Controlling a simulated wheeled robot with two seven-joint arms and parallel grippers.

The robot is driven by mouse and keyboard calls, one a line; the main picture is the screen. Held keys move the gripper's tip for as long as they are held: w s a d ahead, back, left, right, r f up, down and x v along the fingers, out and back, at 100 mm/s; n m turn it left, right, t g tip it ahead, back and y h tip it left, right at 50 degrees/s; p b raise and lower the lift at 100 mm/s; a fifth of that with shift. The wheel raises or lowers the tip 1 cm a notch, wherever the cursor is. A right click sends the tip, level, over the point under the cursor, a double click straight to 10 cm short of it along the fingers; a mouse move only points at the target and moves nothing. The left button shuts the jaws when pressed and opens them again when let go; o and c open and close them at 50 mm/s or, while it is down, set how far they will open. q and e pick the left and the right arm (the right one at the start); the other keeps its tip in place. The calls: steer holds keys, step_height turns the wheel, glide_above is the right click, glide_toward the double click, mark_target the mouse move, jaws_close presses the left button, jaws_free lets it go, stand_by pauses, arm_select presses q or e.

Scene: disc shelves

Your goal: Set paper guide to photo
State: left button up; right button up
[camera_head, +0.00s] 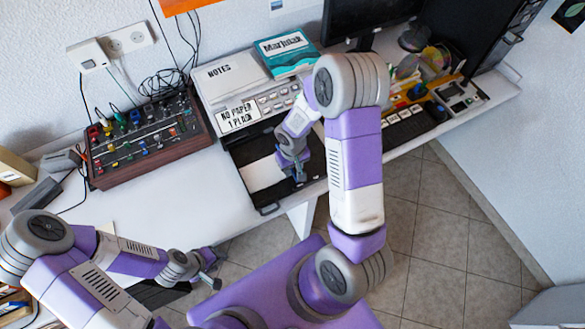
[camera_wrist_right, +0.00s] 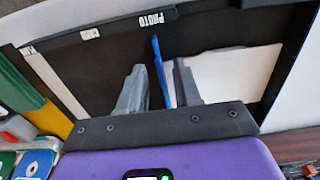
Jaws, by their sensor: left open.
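The printer (camera_head: 222,82) carries a display reading "NO PAPER 1 PLAIN". Its black paper tray (camera_head: 268,208) is pulled out at the front, with white paper (camera_head: 262,174) in it. In the right wrist view, a thin blue paper guide (camera_wrist_right: 157,58) lies beside the left edge of the white paper (camera_wrist_right: 228,78). Its far end is near the "PHOTO" label (camera_wrist_right: 156,20). My right gripper (camera_wrist_right: 160,80) is over the tray, open, with one finger on each side of the guide and gaps showing. My left gripper (camera_head: 212,270) is open and empty, off the desk's front edge.
A mixer with coloured knobs (camera_head: 150,138) stands left of the printer. A teal book (camera_head: 287,52) lies on the printer. The desk's left front (camera_head: 170,205) is clear.

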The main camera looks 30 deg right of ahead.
step_height(320, 180, up, 7)
steer(key=shift+f+p, duration=0.15)
steer(key=shift+p, duration=0.6)
arm_select(q)
steer(key=shift+r, duration=0.85)
